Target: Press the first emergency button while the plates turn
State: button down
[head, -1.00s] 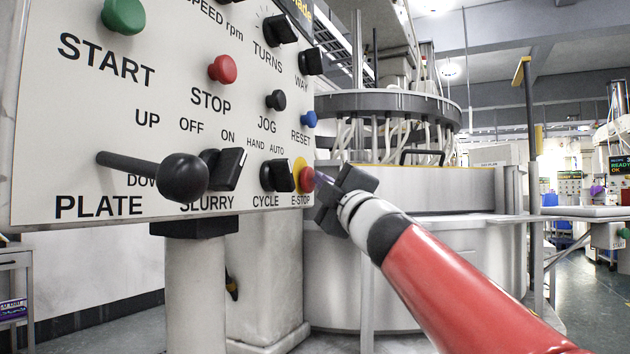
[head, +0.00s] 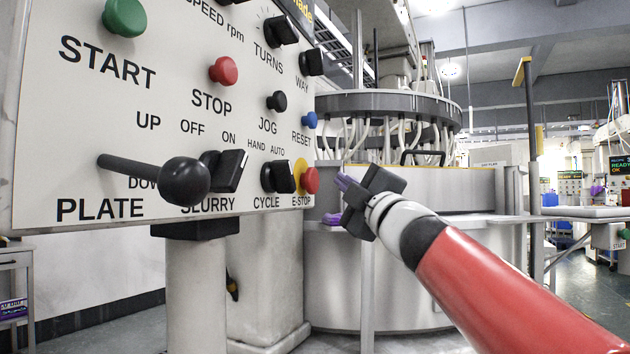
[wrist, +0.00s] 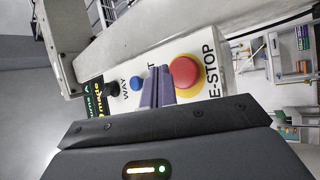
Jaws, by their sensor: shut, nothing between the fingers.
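The red E-STOP button (head: 310,180) on its yellow backing sits at the lower right corner of the white control panel (head: 60,180). It also shows in the wrist view (wrist: 186,72), with the label E-STOP beside it. My gripper (head: 342,182) is shut and empty, with its purple fingertips pointing at the panel. In the head view the tips are a short gap to the right of the button, apart from it. In the wrist view the shut fingers (wrist: 157,88) overlap the panel just left of the button. The lapping machine (head: 415,195) stands behind; whether its plates turn cannot be told.
Close to the E-STOP are the black CYCLE knob (head: 277,177) and the blue RESET button (head: 310,119). A black ball-ended PLATE lever (head: 184,181) sticks out from the panel at the left. A purple item (head: 332,219) lies below the panel's right edge.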

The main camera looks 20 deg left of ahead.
jog(key=shift+d, duration=1.35)
